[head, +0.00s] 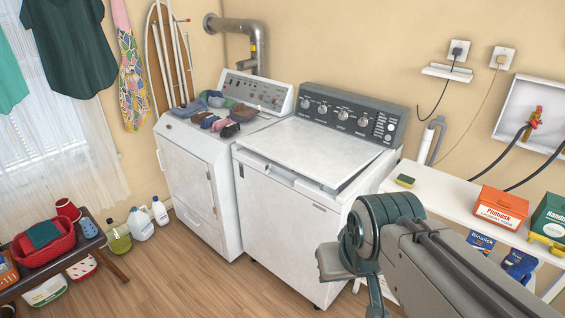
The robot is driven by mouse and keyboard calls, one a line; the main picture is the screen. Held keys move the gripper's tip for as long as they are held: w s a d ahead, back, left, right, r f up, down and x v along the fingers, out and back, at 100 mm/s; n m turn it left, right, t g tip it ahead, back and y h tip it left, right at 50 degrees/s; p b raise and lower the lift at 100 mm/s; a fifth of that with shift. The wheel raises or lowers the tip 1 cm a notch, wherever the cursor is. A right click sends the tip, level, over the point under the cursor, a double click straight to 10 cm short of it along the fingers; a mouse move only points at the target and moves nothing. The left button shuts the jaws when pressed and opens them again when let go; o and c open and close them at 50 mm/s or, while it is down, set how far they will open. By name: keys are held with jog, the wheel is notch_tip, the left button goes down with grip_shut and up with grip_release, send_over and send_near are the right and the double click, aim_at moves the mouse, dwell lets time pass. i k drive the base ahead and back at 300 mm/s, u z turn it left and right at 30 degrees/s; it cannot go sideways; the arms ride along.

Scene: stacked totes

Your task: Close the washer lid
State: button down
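The white washer (288,225) stands in the middle of the head view, with a dark control panel (350,113) along its back. Its lid (315,150) lies almost flat over the top, hinged side toward the panel. A dark gap shows under the lid's right and front edges, so it looks slightly raised, not flush. My gripper (350,262) is at the lower right, in front of the washer's right front corner and apart from the lid. My own arm partly hides it, and I cannot make out whether its fingers are open or shut. I see nothing held in it.
A white shelf (440,200) with boxes is on the right. A low bench (75,262) and bottles (140,224) are at left. The wooden floor (185,285) in front is clear.

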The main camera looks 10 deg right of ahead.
aim_at(330, 159)
jog(key=z, duration=0.15)
jog(key=i, duration=1.1)
jog(key=z, duration=0.7)
